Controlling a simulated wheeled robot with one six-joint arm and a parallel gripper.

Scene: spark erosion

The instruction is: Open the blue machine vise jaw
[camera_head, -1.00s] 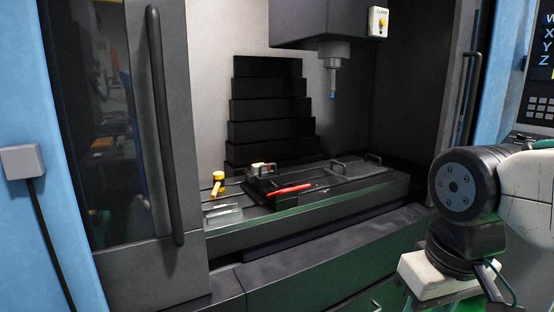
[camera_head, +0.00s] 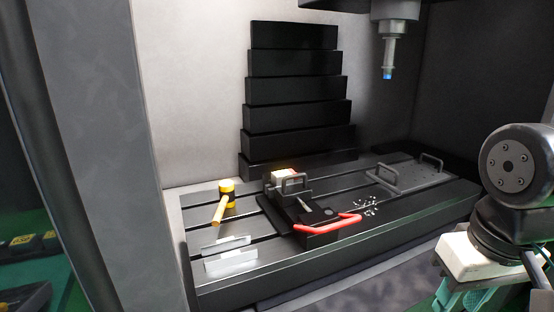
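I cannot tell whether the jaws grip the block. My gripper is out of view; only links of my arm show at the right edge, apart from the vise.
A yellow mallet (camera_head: 226,194) and two pale metal strips (camera_head: 230,261) lie on the table (camera_head: 352,252) left of the vise. A plate with two handles (camera_head: 410,174) and scattered chips (camera_head: 368,205) are to the right. A blue-tipped spindle tool (camera_head: 388,72) hangs above.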

